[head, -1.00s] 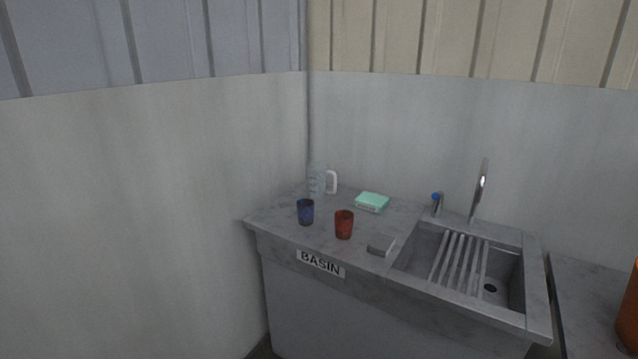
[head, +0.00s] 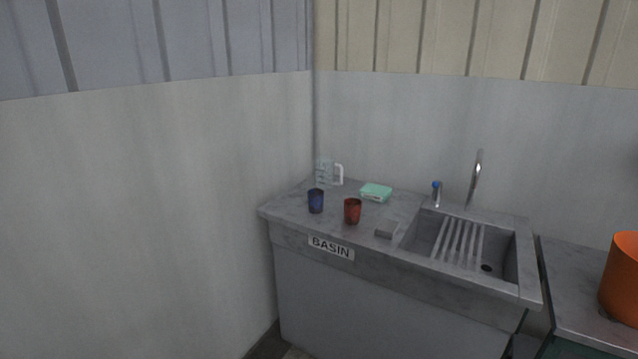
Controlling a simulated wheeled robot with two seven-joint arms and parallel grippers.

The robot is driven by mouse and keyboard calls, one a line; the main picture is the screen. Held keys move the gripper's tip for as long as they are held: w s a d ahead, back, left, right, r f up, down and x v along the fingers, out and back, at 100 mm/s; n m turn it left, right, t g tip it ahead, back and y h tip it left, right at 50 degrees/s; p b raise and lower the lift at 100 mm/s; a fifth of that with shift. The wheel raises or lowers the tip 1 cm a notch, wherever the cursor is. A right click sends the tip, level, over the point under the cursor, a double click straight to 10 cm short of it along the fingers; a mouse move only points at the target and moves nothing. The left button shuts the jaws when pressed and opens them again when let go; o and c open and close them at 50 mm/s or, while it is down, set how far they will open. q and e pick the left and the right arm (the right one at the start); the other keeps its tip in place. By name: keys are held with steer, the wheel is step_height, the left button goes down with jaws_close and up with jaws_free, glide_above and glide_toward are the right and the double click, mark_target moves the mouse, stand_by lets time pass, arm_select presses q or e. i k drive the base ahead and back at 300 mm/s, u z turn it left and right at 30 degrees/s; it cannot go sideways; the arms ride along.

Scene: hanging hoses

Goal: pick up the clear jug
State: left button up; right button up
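The clear jug (head: 324,170) stands upright at the back left of the basin counter (head: 285,208), close to the wall corner. It is see-through, with a white handle (head: 339,174) on its right side. A blue cup (head: 316,201) and a red cup (head: 352,211) stand in front of it. Neither of my grippers shows in the head view.
A green box (head: 376,192) lies right of the jug, and a small grey block (head: 387,230) lies near the sink. The sink (head: 508,262) has a tap (head: 476,178) and a blue-topped dispenser (head: 436,193). An orange pot (head: 622,278) stands on the right counter.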

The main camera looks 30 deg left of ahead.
mark_target(324, 165)
steer(key=z, duration=0.4)
steer(key=i, duration=0.75)
steer(key=u, duration=0.7)
steer(key=i, duration=0.4)
steer(key=u, duration=0.35)
